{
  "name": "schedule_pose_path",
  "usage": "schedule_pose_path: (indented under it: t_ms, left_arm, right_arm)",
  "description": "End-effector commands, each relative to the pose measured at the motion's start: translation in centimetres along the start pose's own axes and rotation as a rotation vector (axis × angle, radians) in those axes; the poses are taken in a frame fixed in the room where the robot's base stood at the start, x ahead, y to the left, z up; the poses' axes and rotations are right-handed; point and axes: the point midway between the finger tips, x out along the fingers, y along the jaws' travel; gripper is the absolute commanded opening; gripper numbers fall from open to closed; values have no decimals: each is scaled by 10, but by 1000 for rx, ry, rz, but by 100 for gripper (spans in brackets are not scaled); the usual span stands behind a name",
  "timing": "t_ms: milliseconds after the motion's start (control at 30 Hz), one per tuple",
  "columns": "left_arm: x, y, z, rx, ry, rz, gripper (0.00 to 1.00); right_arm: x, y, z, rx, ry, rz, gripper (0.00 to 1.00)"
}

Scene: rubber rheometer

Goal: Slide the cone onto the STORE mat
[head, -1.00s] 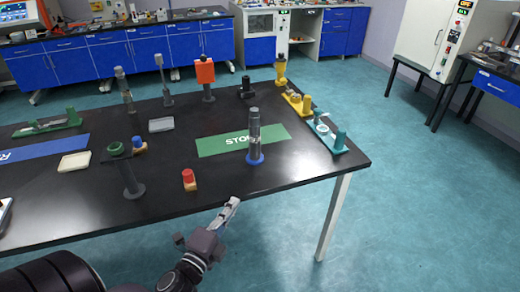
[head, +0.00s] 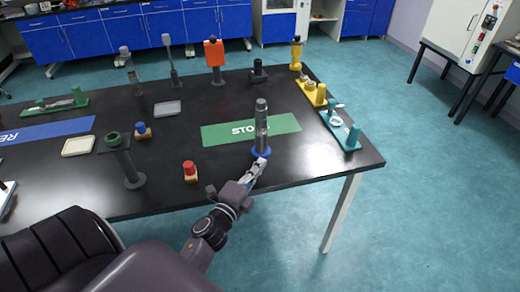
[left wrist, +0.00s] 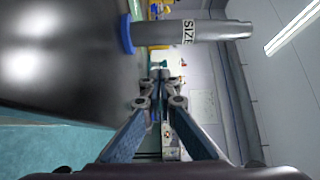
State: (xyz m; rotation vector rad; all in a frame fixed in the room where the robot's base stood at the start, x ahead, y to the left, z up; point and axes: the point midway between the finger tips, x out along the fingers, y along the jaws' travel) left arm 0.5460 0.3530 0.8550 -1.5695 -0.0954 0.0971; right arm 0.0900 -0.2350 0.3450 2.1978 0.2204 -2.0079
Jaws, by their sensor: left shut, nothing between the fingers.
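The cone (head: 261,128) is a tall grey cylinder with a blue base ring. It stands upright on the black table, its base just in front of the near edge of the green STORE mat (head: 222,134). Its upper part hides some of the mat. My left gripper (head: 261,164) is shut and empty, its fingertips at the near side of the blue base; I cannot tell whether they touch. In the left wrist view the shut fingertips (left wrist: 160,75) point toward the cone (left wrist: 190,33), which appears sideways with a SIZE label. My right gripper is not in view.
A red-topped block (head: 190,171) stands to the left of my gripper, and a dark pedestal with a green cup (head: 113,139) further left. Teal (head: 343,130) and yellow (head: 312,93) fixtures line the right edge. The mat behind the cone is clear.

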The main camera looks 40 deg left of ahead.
Motion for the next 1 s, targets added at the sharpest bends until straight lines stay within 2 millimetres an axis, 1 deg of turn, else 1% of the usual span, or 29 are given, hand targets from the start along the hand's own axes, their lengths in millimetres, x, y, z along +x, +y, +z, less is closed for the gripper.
schedule_pose_path:
  t_ms: [33, 167, 200, 333, 533, 867, 1000]
  left_arm:
    - [11, -3, 0, 0, 0, -3, 0]
    - [33, -2, 1, 1, 0, -2, 0]
    - [36, -2, 8, 4, -1, 0, 0]
    - [48, -1, 20, 1, -1, 0, 0]
    - [56, 0, 28, 1, 1, 0, 0]
    - [56, 0, 28, 1, 0, 0, 0]
    - [64, 1, 36, 3, 1, -1, 0]
  right_arm:
    - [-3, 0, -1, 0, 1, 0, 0]
    - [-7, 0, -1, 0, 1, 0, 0]
    - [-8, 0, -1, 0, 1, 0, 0]
    - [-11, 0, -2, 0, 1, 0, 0]
    - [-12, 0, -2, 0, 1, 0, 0]
    - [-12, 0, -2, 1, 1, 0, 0]
    - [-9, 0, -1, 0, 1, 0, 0]
